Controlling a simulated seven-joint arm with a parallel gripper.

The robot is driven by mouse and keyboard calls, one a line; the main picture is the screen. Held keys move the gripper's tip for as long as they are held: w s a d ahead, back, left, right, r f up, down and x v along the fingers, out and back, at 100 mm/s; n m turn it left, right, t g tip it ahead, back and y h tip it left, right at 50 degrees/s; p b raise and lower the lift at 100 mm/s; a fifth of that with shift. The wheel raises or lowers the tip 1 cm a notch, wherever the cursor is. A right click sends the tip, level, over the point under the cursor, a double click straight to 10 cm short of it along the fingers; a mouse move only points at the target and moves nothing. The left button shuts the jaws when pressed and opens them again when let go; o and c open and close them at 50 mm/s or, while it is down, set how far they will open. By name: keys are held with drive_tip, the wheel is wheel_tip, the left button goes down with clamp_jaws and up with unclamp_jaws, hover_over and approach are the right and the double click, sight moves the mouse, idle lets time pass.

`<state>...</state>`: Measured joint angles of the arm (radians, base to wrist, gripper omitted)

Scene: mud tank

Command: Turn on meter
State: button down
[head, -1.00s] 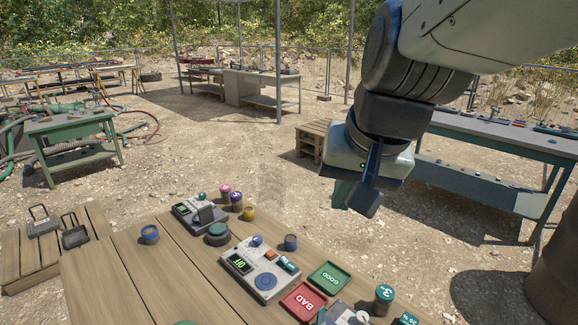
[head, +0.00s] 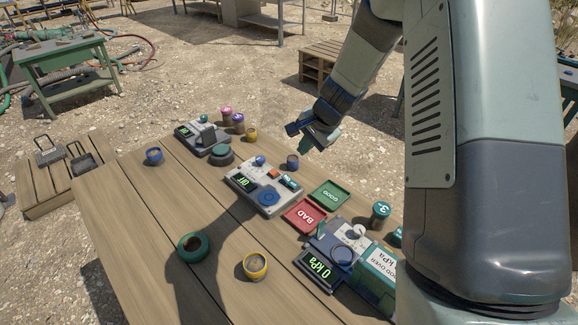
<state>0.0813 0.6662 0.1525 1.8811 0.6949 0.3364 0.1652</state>
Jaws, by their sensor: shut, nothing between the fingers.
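The meter (head: 241,173) is a grey box in the middle of the wooden table in the head view. Its small screen (head: 243,182) reads OFF in green. It has an orange button (head: 273,173), a small blue-labelled part (head: 291,182) and a round blue pad (head: 268,197) on top. A blue-topped cup-like piece (head: 260,161) stands at its far edge. My gripper (head: 318,140) is shut and empty. It is in the air, up and right of the meter in the picture, apart from it. My fingertips are partly hidden by the hand.
A second grey device (head: 197,134) stands behind the meter. A red BAD tray (head: 304,214), a green GOOD tray (head: 329,195) and a 0 kPa device (head: 318,268) lie to its right. Several small cups stand around.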

sight(286, 176)
drive_tip(key=shift+w+f, duration=0.1)
drive_tip(key=shift+f, duration=0.2)
drive_tip(key=x, duration=1.4)
drive_tip(key=shift+a, duration=0.1)
drive_tip(key=shift+w+a+f, duration=0.2)
drive_tip(key=shift+f+g+h, duration=0.1)
drive_tip(key=shift+g+h, duration=0.2)
drive_tip(key=shift+d, duration=0.1)
drive_tip(key=shift+s+d, duration=0.1)
drive_tip(key=shift+s+d, duration=0.45)
